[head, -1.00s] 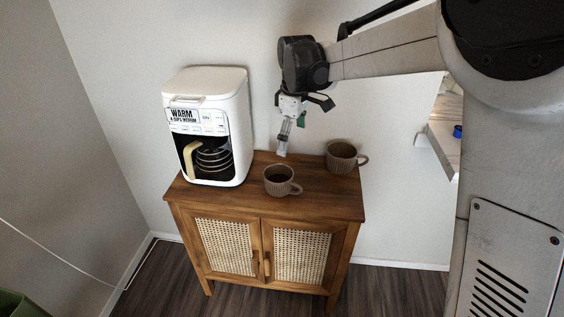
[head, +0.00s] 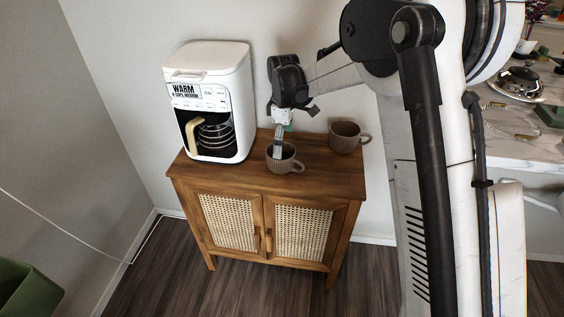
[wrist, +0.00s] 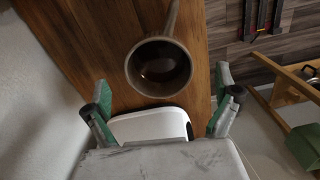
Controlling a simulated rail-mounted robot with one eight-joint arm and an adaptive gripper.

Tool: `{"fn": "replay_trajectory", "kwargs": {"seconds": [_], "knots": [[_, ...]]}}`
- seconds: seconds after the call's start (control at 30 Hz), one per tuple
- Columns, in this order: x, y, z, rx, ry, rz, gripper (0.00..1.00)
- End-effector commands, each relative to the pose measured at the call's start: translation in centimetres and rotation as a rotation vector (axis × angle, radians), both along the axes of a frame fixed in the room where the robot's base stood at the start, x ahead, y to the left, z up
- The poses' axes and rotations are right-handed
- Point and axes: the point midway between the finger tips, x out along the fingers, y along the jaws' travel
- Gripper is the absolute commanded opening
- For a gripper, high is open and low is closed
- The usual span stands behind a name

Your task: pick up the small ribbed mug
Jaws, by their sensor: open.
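Two brown ribbed mugs stand upright on the wooden cabinet top (head: 235,178). The front mug (head: 284,167) is near the middle, with its handle to the right. The other mug (head: 344,137) stands behind and to its right. My gripper (head: 277,153) points down at the front mug, its fingers overlapping the left part of the rim; contact cannot be told. In the wrist view my gripper (wrist: 161,93) is open, fingers spread wide. One mug (wrist: 158,68), seemingly the front one, shows between and beyond the fingertips, its dark inside visible and handle pointing up.
A white coffee maker (head: 211,103) stands close on the left of the cabinet top. The wall is close behind. At the right a marble counter (head: 525,145) holds dishes. A green bin (head: 28,290) is at the lower left.

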Motion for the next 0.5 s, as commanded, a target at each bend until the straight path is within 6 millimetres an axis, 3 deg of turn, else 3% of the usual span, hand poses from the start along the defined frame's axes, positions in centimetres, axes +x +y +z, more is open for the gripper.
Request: {"fn": "replay_trajectory", "kwargs": {"seconds": [0.23, 0.5], "knots": [[0.2, 0.1, -1.3, 0.000, 0.000, 0.000, 0.96], [0.4, 0.4, -4.9, 0.000, 0.000, 0.000, 0.96]]}}
